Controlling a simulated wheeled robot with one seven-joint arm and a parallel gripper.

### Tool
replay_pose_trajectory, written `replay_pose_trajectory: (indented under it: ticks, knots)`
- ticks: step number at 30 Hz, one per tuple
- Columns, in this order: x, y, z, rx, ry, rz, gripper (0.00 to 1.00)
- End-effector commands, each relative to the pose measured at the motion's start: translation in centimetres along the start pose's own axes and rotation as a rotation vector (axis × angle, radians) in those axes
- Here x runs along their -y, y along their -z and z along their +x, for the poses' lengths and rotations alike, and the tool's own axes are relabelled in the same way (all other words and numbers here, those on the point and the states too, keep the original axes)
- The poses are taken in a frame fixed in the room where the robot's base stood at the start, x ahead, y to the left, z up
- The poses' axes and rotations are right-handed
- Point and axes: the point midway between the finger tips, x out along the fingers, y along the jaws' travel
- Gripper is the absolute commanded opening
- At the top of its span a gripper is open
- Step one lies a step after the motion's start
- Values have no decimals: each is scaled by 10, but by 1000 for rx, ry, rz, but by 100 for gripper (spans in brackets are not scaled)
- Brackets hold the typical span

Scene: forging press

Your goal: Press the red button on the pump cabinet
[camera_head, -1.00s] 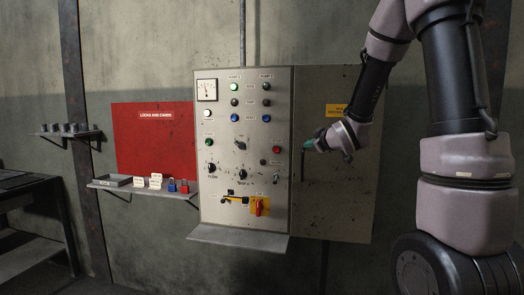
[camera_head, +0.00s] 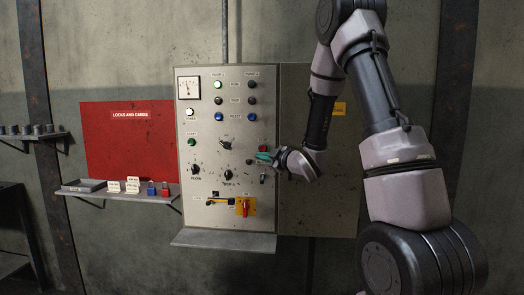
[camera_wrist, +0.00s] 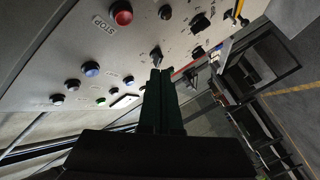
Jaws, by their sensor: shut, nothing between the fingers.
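The pump cabinet (camera_head: 205,150) is a grey panel on the wall with buttons, lamps and knobs. Its red button (camera_head: 263,148) sits at the right of the panel, partly hidden behind or just above my gripper (camera_head: 262,157). In the wrist view the red button (camera_wrist: 121,13) is at the top, beside a STOP label. My gripper (camera_wrist: 160,76) is shut and empty, its dark fingers pointing toward the panel near a black knob. The fingertips are apart from the red button in the wrist view; their depth to the panel cannot be told.
A red and yellow switch (camera_head: 245,207) is low on the panel, with a shelf (camera_head: 225,241) below. Blue buttons (camera_head: 219,117), a green button (camera_head: 192,142) and black knobs surround the area. A red locks board (camera_head: 125,150) and ledge with padlocks stand left.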

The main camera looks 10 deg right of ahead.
Motion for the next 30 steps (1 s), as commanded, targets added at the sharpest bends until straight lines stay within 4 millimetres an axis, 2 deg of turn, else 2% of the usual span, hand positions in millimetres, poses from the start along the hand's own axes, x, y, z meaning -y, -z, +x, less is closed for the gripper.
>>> replay_pose_trajectory:
  ticks: [16,22,30]
  knots:
    - [-35,-36,48,2,0,0,0]
    - [-41,-42,56,1,-1,0,0]
    - [-42,-42,58,2,0,0,0]
